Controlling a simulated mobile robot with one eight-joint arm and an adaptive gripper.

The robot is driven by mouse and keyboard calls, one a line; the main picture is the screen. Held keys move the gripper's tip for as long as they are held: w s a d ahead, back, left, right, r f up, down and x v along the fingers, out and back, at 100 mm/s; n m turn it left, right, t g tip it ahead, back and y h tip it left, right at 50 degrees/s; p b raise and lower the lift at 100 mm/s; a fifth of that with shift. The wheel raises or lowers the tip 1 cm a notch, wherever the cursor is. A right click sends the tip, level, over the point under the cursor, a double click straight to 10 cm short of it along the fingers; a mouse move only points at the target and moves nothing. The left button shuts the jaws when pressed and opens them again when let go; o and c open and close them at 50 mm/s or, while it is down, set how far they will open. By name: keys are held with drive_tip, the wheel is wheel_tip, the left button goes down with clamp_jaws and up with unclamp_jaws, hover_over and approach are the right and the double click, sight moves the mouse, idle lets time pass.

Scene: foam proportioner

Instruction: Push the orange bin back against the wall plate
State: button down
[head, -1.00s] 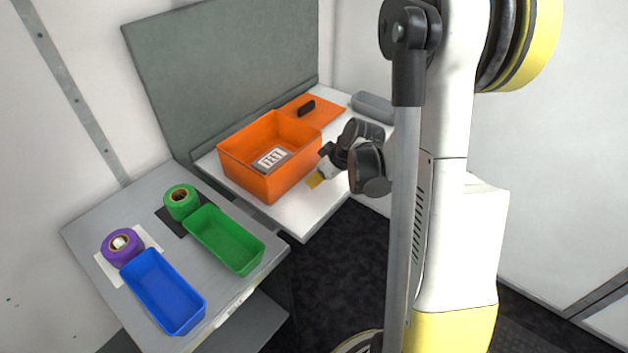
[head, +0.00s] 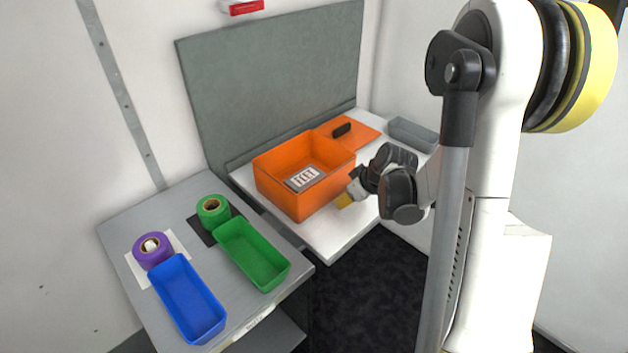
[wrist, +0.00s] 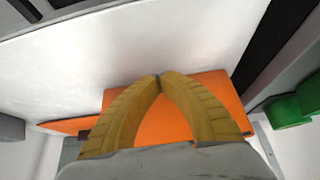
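The orange bin (head: 290,197) stands upright and open-topped on a white worktop, with a grey-and-white labelled item (head: 305,178) inside. Behind it rises the grey-green wall plate (head: 275,85); a narrow strip of worktop shows between them at the left. My gripper (head: 345,200), with yellow fingers, is low beside the bin's front right side. In the wrist view, the fingertips (wrist: 160,76) meet with nothing between them, and the orange bin (wrist: 160,122) shows behind them. I cannot tell whether the fingers touch it.
An orange panel with a black handle (head: 341,130) lies behind the bin, at right. A grey tray (head: 413,134) is at the worktop's right end. A grey table at left holds green (head: 252,255) and blue (head: 187,300) trays and green (head: 212,210) and purple (head: 153,250) tape rolls.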

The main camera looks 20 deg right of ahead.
sight(303, 175)
drive_tip(key=shift+w+a+b, duration=0.1)
drive_tip(key=shift+w+a, duration=0.8)
drive_tip(key=shift+w, duration=1.6)
drive_tip(key=shift+w+a+b, duration=0.15)
drive_tip(key=shift+w+a, duration=0.75)
drive_tip(key=shift+w, duration=1.65)
drive_tip(key=shift+w+a+b, duration=0.1)
drive_tip(key=shift+w+a, duration=0.8)
drive_tip(key=shift+w, duration=1.6)
drive_tip(key=s+d, duration=0.1)
drive_tip(key=s, duration=0.2)
drive_tip(key=s+d, duration=0.1)
drive_tip(key=s, duration=0.1)
drive_tip(key=s+d+b, duration=0.1)
drive_tip(key=s, duration=0.2)
drive_tip(key=shift+s, duration=0.35)
